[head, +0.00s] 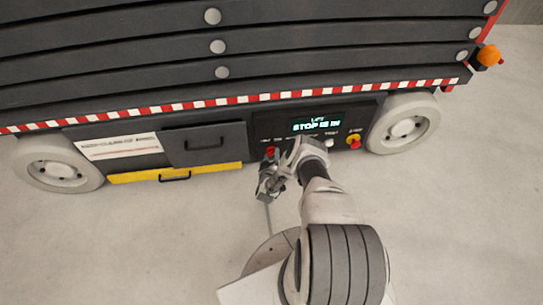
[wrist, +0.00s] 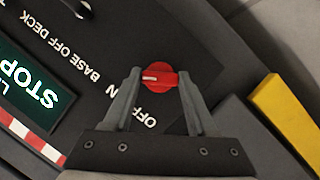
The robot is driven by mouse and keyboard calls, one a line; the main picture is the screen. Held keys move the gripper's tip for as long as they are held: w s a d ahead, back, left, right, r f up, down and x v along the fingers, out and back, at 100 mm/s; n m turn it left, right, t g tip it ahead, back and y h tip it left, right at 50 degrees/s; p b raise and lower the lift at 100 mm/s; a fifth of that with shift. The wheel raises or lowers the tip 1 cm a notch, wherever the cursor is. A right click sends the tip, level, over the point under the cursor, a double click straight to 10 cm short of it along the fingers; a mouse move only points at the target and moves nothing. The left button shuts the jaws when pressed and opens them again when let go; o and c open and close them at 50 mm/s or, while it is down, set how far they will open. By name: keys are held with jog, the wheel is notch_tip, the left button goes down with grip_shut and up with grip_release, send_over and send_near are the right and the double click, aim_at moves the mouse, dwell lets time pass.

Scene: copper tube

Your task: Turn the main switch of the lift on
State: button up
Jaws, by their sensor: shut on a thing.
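The lift's main switch is a red round knob (wrist: 165,80) with a white mark, on the dark control panel (wrist: 75,45). The mark points left in the wrist view. An "OFF" label sits below the knob there, and a letter "N" shows beside the left finger, the rest hidden. My gripper (wrist: 160,75) is shut on the knob, one finger on each side. In the head view my gripper (head: 269,164) is at the panel's left part, with the red knob (head: 270,151) just showing above it.
The panel display (head: 317,125) reads "STOP IS IN". A red stop button (head: 354,142) on yellow is at the panel's right. A grey drawer (head: 205,144) and a yellow bar (head: 176,173) lie left. Wheels (head: 403,125) flank the base. The floor is clear.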

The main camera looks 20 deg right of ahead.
jog(key=c, duration=0.6)
jog(key=shift+m+y, duration=0.4)
jog(key=shift+m, duration=0.1)
jog(key=o, duration=1.4)
jog(key=shift+s+r, duration=0.1)
